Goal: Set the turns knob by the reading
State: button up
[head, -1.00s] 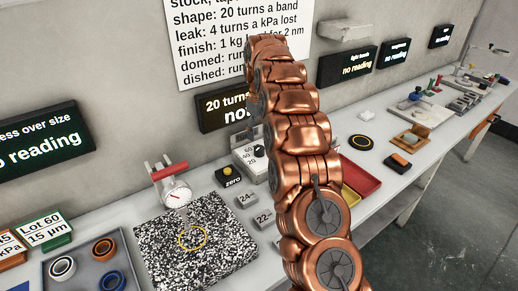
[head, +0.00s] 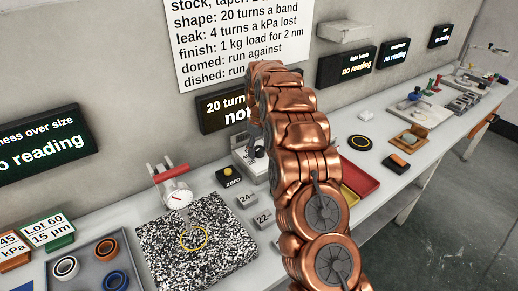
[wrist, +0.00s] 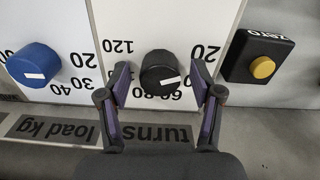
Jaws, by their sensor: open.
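The black turns knob (wrist: 160,73) is in the middle of the wrist view, on a white panel (wrist: 75,20) with printed numbers that appear upside down. Its white mark points right and slightly up in that view. My gripper (wrist: 160,70) is open, with one finger on each side of the knob and gaps between. The word "turns" (wrist: 163,132) is on the dark strip below. In the head view my arm hides the knob and most of its panel. The display (head: 222,108) behind reads "20 turn" and "not", the rest covered.
The blue load knob (wrist: 34,64) is left of the turns knob in the wrist view. A black zero box (wrist: 256,57) with a yellow button is at the right. The head view shows a speckled plate (head: 165,245), a dial gauge (head: 178,198) and a red tray (head: 360,178).

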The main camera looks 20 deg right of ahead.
jog(key=c, duration=1.1)
jog(key=shift+c, duration=0.2)
jog(key=m+b, duration=0.2)
jog(key=m, duration=0.1)
jog(key=shift+f+b, duration=0.15)
jog(key=shift+b, duration=0.2)
jog(key=m+b, duration=0.2)
jog(key=m, duration=0.3)
jog(key=shift+m, duration=0.4)
jog(key=o, duration=1.1)
